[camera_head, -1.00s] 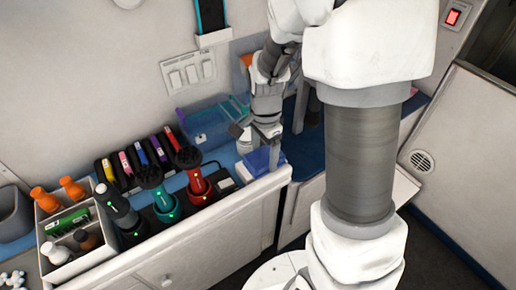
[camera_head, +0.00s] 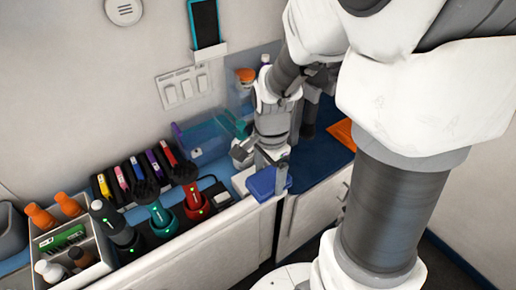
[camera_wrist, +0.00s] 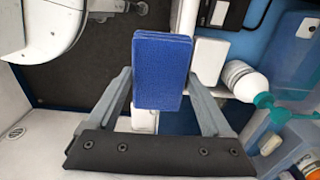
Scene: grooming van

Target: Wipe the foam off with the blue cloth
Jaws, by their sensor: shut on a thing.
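The blue cloth (camera_head: 263,184) is a folded, thick rectangular pad. My gripper (camera_head: 270,160) is shut on it and holds it by the counter's front edge. In the wrist view the cloth (camera_wrist: 160,65) stands between the two fingers of my gripper (camera_wrist: 160,88), with dark floor and the counter edge behind it. I cannot make out any foam in these views.
A white block (camera_wrist: 208,62) lies on the counter beside the cloth. A white bottle (camera_wrist: 243,80) and a clear blue bin (camera_head: 203,140) are close by. An orange item (camera_head: 342,134) lies on the blue surface at right.

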